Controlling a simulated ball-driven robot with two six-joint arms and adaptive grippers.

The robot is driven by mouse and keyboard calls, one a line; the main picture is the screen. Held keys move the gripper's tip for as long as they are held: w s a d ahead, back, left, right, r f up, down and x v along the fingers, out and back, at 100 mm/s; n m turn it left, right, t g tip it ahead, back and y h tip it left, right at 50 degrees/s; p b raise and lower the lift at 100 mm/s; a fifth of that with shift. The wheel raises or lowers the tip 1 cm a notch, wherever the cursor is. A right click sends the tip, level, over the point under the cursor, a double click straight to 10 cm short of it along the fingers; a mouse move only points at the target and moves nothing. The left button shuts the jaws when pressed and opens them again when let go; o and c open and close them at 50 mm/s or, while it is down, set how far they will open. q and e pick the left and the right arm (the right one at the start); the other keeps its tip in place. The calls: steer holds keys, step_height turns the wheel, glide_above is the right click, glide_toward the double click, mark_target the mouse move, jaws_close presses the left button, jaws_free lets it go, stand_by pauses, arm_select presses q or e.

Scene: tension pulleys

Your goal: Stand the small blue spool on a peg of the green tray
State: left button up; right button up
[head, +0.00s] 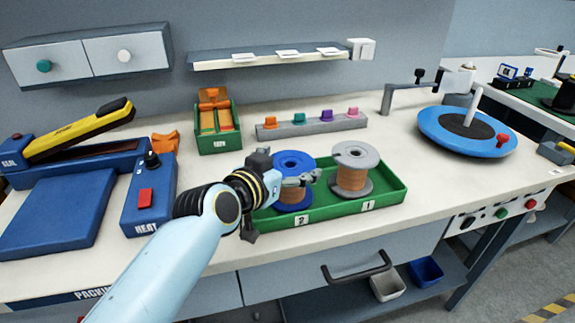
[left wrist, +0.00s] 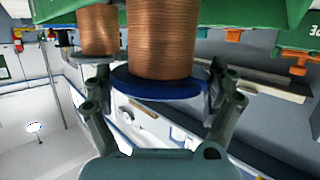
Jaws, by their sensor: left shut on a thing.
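The blue spool (head: 293,160), wound with copper wire, is upright at the left half of the green tray (head: 388,198), above the label 2. Its top blue flange (left wrist: 155,88) is between the fingers of my left gripper (head: 288,183) in the left wrist view, which shows the scene upside down. My left gripper (left wrist: 157,82) is shut on this spool at its upper flange. The peg under it is hidden, and I cannot tell whether the spool is fully down on it. My right gripper is not in view.
A grey spool (head: 352,157) with copper wire stands close on the right in the same tray, at label 1. Behind are a rack of coloured pegs (head: 311,125) and a green bin (head: 218,138). A blue heat box (head: 148,200) stands left; a blue turntable (head: 467,130) stands right.

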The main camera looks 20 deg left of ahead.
arm_select(q)
steer(key=shift+s+f, duration=0.1)
steer(key=shift+f, duration=0.15)
stand_by(0.4)
steer(key=o, duration=1.4)
steer(key=v, duration=1.2)
